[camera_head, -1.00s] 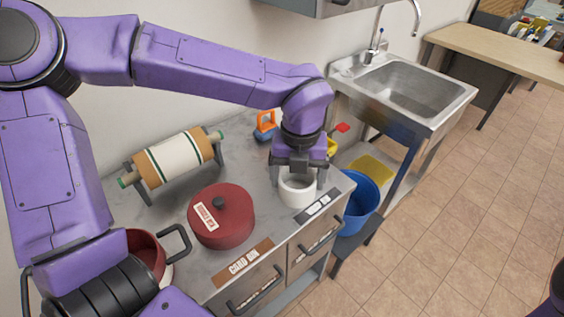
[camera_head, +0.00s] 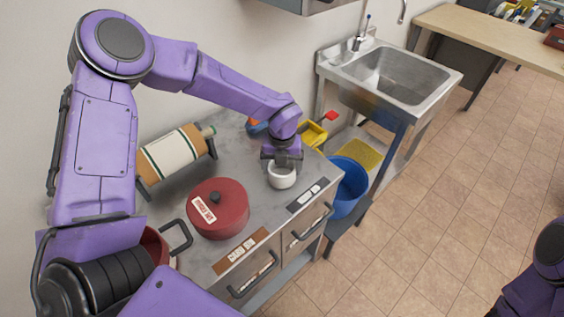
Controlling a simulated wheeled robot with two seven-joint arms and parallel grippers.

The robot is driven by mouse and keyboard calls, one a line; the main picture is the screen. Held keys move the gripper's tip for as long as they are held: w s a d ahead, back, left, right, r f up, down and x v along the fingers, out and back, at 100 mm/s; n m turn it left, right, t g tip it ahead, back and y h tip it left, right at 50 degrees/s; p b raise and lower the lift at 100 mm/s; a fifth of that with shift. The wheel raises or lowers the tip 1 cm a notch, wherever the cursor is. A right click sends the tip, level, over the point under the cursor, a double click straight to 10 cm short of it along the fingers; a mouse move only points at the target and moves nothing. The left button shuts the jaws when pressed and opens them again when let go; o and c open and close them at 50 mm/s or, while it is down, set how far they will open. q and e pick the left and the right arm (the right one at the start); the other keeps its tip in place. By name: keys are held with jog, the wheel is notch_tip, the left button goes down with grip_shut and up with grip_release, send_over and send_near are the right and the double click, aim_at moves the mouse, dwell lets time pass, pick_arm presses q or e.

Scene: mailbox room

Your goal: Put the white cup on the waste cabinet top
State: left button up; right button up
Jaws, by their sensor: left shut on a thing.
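The white cup (camera_head: 282,178) is on or just above the grey cabinet top (camera_head: 262,204), close to its right front corner. I cannot tell whether its base touches the surface. My left gripper (camera_head: 282,163) comes down over the cup from above and is shut on its rim. The fingers hide part of the cup's far side. A dark label lies on the top's edge in front of the cup. My right arm shows only in part at the lower right corner, and its gripper is not in view.
A red lidded pot (camera_head: 218,209) stands left of the cup. A roller (camera_head: 174,155) is behind it, and another red pot (camera_head: 154,246) is partly hidden by my arm. A blue bucket (camera_head: 349,186) stands right of the cabinet, near a steel sink (camera_head: 388,78).

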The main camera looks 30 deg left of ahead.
pick_arm(q)
jog(key=shift+f+b, duration=0.3)
jog(key=o, duration=0.8)
jog(key=shift+r, duration=0.2)
jog(key=shift+w+r, duration=0.1)
jog(key=shift+r, duration=0.25)
notch_tip(320, 180, up, 11)
jog(key=shift+r+b, duration=0.2)
jog(key=shift+b, duration=0.95)
